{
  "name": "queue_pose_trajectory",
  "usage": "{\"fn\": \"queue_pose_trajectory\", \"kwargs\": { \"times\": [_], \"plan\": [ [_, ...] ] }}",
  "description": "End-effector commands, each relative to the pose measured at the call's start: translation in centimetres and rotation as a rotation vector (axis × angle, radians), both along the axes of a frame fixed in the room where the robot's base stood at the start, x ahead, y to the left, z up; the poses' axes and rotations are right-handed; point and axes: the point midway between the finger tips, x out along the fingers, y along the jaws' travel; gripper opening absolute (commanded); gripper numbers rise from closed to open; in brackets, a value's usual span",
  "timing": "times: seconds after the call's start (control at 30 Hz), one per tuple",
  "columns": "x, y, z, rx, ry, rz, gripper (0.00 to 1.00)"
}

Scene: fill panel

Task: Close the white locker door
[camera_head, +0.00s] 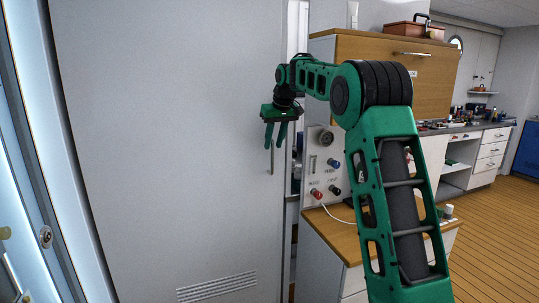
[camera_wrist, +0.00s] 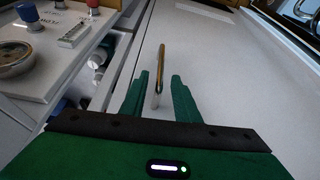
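The white locker door (camera_head: 170,150) is a tall flat panel filling the left half of the head view, with a vent grille low down. It also shows in the wrist view (camera_wrist: 235,80). A gap shows beside its handle-side edge, so it appears ajar. Its slim bar handle (camera_head: 271,160) is upright near that edge; in the wrist view the handle (camera_wrist: 161,65) appears between my fingers. My gripper (camera_head: 274,146) is open in front of the door at the handle's upper part. Its two fingers are apart in the wrist view (camera_wrist: 159,76), and contact with the handle cannot be told.
A white panel with knobs and a gauge (camera_head: 325,165) stands just right of the door edge, above a wooden-topped cabinet (camera_head: 335,228). A wooden cupboard (camera_head: 385,75) is above. Wooden floor (camera_head: 495,230) is clear at the right.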

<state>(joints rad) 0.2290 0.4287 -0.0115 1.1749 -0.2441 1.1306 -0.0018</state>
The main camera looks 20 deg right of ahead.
Motion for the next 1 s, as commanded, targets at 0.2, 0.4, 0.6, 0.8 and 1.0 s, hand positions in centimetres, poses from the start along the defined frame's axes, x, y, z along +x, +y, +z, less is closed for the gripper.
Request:
{"fn": "queue_pose_trajectory", "kwargs": {
  "times": [0.2, 0.4, 0.6, 0.8, 1.0],
  "plan": [
    [-0.9, 0.0, 2.4, 0.0, 0.0, 0.001, 0.29],
    [-1.1, 0.0, 3.0, 0.001, 0.0, 0.001, 0.29],
    [-1.1, 0.1, 3.0, 0.001, 0.0, 0.001, 0.29],
    [-1.2, 0.1, 2.9, 0.0, 0.0, 0.001, 0.29],
    [-4.1, -0.3, 2.8, 0.002, 0.024, -0.036, 0.29]
  ]
}}
